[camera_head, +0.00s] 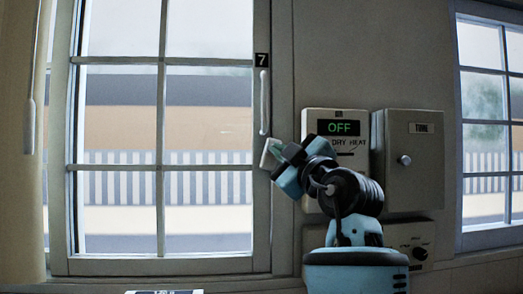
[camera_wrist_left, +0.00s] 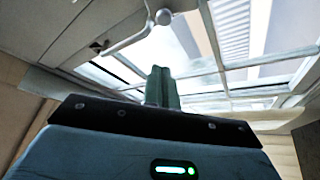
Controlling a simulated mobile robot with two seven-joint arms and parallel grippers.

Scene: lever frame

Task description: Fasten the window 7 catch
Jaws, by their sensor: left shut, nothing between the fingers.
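Window 7 (camera_head: 164,110) is a pale-framed, multi-pane window at the left of the head view, and it looks closed. Its white catch handle (camera_head: 264,102) stands upright on the right side of the frame, just under the black "7" label (camera_head: 262,60). The handle also shows in the left wrist view (camera_wrist_left: 136,36), with a rounded knob at one end. My left gripper (camera_head: 270,153) is just below the handle's lower end. Its greenish fingers (camera_wrist_left: 162,87) are together and empty, and appear apart from the handle. My right gripper is in neither view.
Right of the window, a panel reading "OFF" (camera_head: 343,128) and a grey cabinet (camera_head: 413,160) with a knob are on the wall, partly behind my arm. A dial box (camera_head: 420,236) is below. Another window (camera_head: 487,110) is at the far right. A pull cord (camera_head: 30,125) hangs at left.

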